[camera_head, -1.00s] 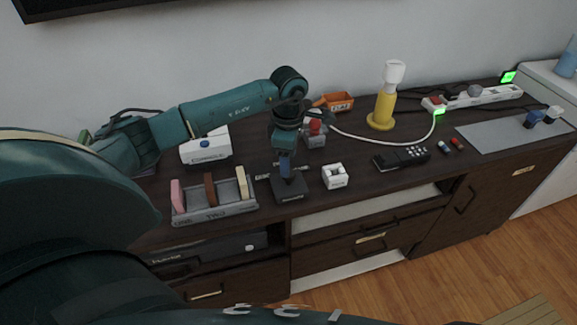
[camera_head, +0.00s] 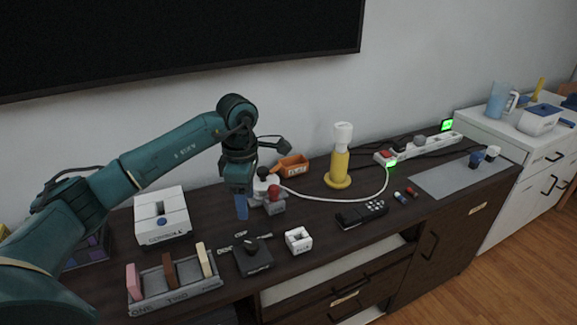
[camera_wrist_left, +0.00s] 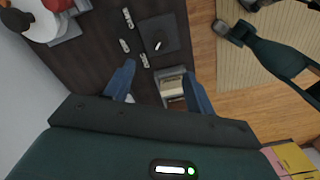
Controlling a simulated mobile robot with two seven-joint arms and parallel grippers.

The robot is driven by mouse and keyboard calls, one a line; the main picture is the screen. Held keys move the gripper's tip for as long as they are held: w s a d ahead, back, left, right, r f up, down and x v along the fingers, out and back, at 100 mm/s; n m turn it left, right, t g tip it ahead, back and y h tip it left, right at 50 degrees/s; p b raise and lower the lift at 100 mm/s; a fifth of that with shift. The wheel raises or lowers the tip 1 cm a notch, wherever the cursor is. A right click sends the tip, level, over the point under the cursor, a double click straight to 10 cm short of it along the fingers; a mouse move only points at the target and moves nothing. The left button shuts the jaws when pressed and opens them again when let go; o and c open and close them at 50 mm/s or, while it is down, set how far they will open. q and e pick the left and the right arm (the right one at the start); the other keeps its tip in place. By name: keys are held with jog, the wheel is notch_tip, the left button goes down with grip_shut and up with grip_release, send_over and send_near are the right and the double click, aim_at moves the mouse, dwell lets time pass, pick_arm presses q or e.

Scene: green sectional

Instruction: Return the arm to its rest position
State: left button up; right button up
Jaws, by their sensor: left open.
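My left arm (camera_head: 165,155) comes in from the left in the head view and bends down at its wrist. My left gripper (camera_head: 241,206) hangs above the cabinet top, behind and above a black box with a knob (camera_head: 254,258). Its blue fingers stand apart in the left wrist view (camera_wrist_left: 158,85), with nothing held between them. The black box also shows beyond the fingers in the left wrist view (camera_wrist_left: 158,36).
A grey slotted tray (camera_head: 178,299) holds pink, brown and cream pieces. A white box (camera_head: 161,216) stands behind it.

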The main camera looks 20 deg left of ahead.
pick_arm(q)
jog(key=s+d+f+n+h+p, duration=0.1)
jog(key=s+d+h, duration=0.25)
jog(key=d, duration=0.45)
jog(key=s+d+f+n+g+h, duration=0.1)
jog(key=s+d+h, duration=0.1)
jog(key=d+h, duration=0.45)
jog(key=s+d+f+h+p, duration=0.1)
jog(key=s+d+h, duration=0.1)
jog(key=d, duration=0.7)
jog(key=s+d+r+n+t+h+p, duration=0.15)
jog(key=d+r+n+t+h, duration=0.5)
jog(key=n, duration=0.75)
jog(key=a+f+n+t+y+p, duration=0.1)
jog(key=a+f+n+t+y, duration=0.35)
jog(key=n, duration=0.55)
jog(key=a+f+n+t+y+p, duration=0.1)
jog(key=a+f+n+t+y, duration=0.35)
jog(key=n, duration=0.55)
jog(key=s+a+f+n+g+y, duration=0.3)
jog(key=s+f+n+y, duration=0.3)
jog(key=s+f+n, duration=0.4)
jog(key=shift+s+a+f+n+g, duration=0.3)
jog(key=shift+a+n+g, duration=0.1)
jog(key=shift+a, duration=0.25)
pick_arm(e)
jog(key=shift+s+d+r+g+h, duration=0.3)
jog(key=shift+d+r+h, duration=0.3)
jog(key=shift+d+r, duration=0.25)
